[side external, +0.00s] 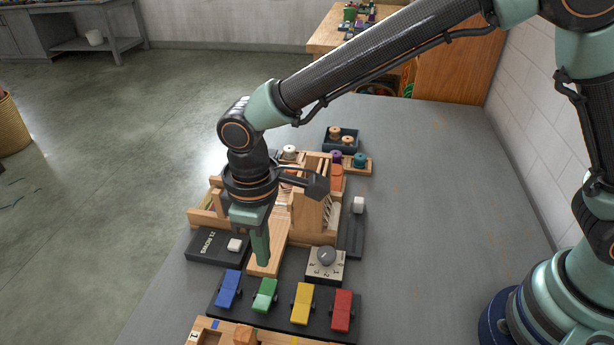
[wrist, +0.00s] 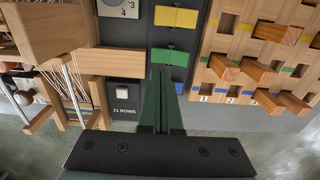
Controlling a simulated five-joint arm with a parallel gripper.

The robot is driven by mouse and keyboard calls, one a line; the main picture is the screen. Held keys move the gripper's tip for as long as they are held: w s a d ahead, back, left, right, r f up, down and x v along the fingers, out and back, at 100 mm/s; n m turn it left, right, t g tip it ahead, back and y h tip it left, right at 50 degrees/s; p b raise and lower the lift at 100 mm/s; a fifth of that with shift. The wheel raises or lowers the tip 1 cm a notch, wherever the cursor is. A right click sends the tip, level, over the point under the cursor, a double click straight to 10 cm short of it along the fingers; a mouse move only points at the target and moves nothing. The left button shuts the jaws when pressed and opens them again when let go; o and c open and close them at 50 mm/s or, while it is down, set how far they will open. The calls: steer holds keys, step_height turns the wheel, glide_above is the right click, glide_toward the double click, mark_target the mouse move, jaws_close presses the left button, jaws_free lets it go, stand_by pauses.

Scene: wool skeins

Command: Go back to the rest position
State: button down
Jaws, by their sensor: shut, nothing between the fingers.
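My gripper (side external: 263,262) points down over the front of a small wooden loom (side external: 308,220). Its green fingers are together with nothing between them. In the wrist view the fingertips (wrist: 161,70) reach toward the green block (wrist: 169,57) of a dark pedal board; whether they touch it I cannot tell. In the side view the fingers overlap the loom's flat front wooden bar. My arm is stretched out over the table, and part of the loom is hidden behind my wrist.
The pedal board carries blue (side external: 228,289), green (side external: 265,295), yellow (side external: 302,303) and red (side external: 342,310) blocks. A dial box (side external: 326,266) and a black "21 ROWS" box (side external: 210,248) stand close by. The grey table (side external: 430,190) is clear at right.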

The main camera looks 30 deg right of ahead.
steer(key=w+d+r+m+t+y, duration=0.1)
steer(key=d+r+m, duration=0.1)
steer(key=d+r, duration=0.5)
steer(key=w+d+r+m+t, duration=0.15)
steer(key=d+r, duration=0.25)
steer(key=d, duration=0.4)
steer(key=s+d+r+m+t, duration=0.1)
steer(key=s+d+m, duration=0.1)
steer(key=d, duration=0.5)
steer(key=s+d+r+m+t+h, duration=0.1)
steer(key=s+d+r+m+t, duration=0.1)
steer(key=s+d, duration=0.3)
steer(key=d+m, duration=0.1)
steer(key=d, duration=0.2)
steer(key=shift+d+r, duration=0.25)
steer(key=shift+r, duration=0.05)
